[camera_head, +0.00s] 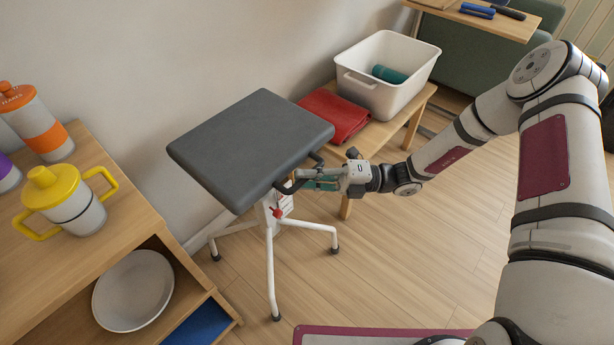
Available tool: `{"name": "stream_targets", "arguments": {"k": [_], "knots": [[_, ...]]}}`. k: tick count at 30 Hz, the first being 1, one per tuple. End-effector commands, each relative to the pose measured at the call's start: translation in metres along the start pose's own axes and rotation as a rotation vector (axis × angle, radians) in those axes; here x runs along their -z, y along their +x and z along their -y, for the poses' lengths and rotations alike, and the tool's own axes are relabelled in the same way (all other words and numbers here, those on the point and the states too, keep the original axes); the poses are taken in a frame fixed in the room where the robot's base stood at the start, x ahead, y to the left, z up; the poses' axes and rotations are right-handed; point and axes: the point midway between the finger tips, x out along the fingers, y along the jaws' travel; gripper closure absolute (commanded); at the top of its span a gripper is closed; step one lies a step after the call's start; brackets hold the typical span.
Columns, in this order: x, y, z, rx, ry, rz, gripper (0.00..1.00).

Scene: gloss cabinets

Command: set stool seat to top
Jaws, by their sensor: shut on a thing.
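The stool has a dark grey square padded seat (250,145) on a white column with several splayed white legs (269,275). A red knob (277,212) shows on the column under the seat. A dark curved handle (287,187) sticks out at the seat's right front edge. My gripper (300,178) reaches in from the right, just below that edge, and is shut on the handle. The fingertips partly overlap the handle, so the exact contact is hard to see. The top of the column is hidden under the seat.
A low wooden bench (376,137) behind holds a red folded cloth (335,115) and a white bin (372,92) with a teal item. A wooden shelf unit (120,190) at left carries a yellow-lidded cup (75,205), bottles and a bowl (133,291). Open floor (420,260) lies right of the stool.

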Motion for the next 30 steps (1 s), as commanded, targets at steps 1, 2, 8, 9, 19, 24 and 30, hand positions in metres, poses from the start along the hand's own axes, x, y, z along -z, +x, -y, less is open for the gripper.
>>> {"name": "stream_targets", "arguments": {"k": [1, 2, 8, 9, 19, 24, 30], "knots": [[-0.002, 0.002, -0.006, -0.016, -0.001, 0.002, 0.85], [-0.002, 0.002, -0.006, -0.016, -0.002, 0.002, 0.79], [-0.001, 0.002, -0.004, -0.012, -0.001, 0.001, 0.67], [-0.001, 0.001, -0.004, -0.012, -0.001, 0.001, 0.67], [-0.002, -0.020, -0.003, -0.007, -0.004, 0.003, 0.67], [-0.002, -0.054, -0.002, -0.008, -0.003, 0.004, 0.67], [-0.001, -0.092, -0.003, -0.009, -0.002, 0.003, 0.67]]}}
